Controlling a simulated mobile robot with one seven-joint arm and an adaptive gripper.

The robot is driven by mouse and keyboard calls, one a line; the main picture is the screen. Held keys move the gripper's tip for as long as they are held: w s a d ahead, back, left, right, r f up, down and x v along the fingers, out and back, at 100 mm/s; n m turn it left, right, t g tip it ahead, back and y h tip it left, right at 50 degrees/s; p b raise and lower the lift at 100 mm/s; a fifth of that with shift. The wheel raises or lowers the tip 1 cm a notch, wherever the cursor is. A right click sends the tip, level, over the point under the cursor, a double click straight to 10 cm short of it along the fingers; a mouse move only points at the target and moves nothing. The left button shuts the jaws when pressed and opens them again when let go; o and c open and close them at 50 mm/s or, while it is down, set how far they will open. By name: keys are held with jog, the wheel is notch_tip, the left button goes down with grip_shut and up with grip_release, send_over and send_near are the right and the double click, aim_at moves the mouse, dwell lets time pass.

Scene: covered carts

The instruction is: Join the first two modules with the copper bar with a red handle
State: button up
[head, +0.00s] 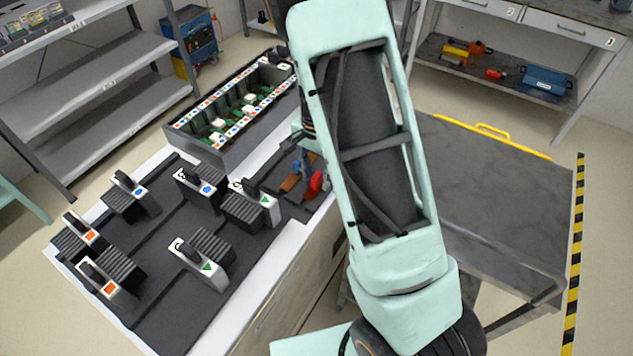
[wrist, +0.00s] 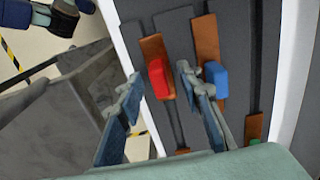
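The copper bar with a red handle (wrist: 155,78) lies in a dark tray; its red handle also shows in the head view (head: 316,184). In the wrist view my gripper (wrist: 160,76) is open, with the red handle between its fingertips; I cannot tell whether they touch it. Several black ribbed modules (head: 212,247) with white faces and blue, green or orange marks stand on the dark tray (head: 155,290). A long open case (head: 225,157) behind them holds green boards and white and black parts.
A bar with a blue handle (wrist: 215,78) lies close right of the red one. A green-handled bar (wrist: 255,143) is partly hidden beyond. A grey cart (head: 510,205) with a yellow rail stands at right. Shelves (head: 110,75) stand at back left.

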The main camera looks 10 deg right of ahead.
jog(key=shift+f, duration=0.45)
jog(key=shift+c, duration=0.2)
grip_shut()
jog(key=shift+r, duration=0.1)
